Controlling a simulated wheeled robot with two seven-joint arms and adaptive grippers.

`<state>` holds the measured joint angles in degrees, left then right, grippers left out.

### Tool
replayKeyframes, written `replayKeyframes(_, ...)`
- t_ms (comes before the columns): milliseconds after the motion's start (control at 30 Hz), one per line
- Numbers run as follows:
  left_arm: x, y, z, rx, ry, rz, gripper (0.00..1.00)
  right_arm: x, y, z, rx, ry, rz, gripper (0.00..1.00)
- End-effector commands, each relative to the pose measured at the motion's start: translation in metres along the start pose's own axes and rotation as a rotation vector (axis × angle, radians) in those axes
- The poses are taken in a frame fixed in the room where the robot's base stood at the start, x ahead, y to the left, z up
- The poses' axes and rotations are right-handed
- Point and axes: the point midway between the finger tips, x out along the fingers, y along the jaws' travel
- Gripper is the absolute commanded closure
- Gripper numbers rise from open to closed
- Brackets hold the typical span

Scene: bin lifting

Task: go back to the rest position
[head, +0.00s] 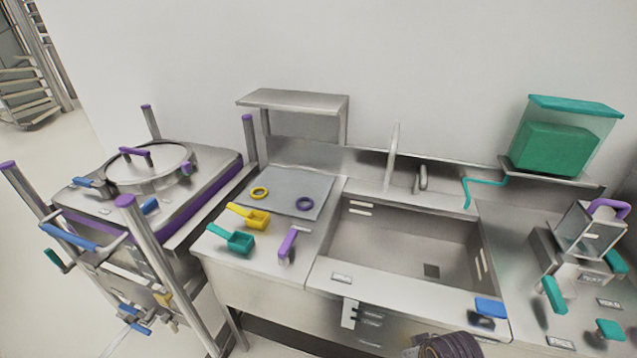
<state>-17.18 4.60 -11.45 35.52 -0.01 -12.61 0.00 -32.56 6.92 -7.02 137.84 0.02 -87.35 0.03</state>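Neither of my grippers can be made out in the head view; no fingertips show. A dark ribbed piece (447,346) pokes in at the bottom edge, right of the middle, and I cannot tell what it is. A clear bin (597,128) with a teal lid and green contents stands upright on a raised shelf at the right, against the wall. No gripper is seen touching it.
A steel sink (410,240) fills the middle of the counter. Yellow (257,220) and teal (240,242) scoops lie left of it. A lidded steel vessel (150,168) stands at the left among upright posts. A clear hopper (590,228) with a purple handle stands at the right.

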Motion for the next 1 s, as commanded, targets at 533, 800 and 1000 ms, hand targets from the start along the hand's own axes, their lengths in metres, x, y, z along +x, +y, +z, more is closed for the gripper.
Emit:
replayKeyframes(533, 0.017, -0.012, 0.002, 0.003, 0.000, -0.013, 0.19, 0.119, 0.000, 0.024, -0.010, -0.035, 0.004, 1.00)
replayKeyframes(800, 0.026, -0.023, 0.001, 0.004, 0.002, -0.025, 0.19, 0.190, 0.000, 0.050, -0.016, -0.054, 0.006, 1.00)
replayKeyframes(1000, 0.034, -0.023, 0.001, 0.004, 0.003, -0.024, 0.19, 0.237, 0.001, 0.073, -0.020, -0.068, 0.007, 1.00)
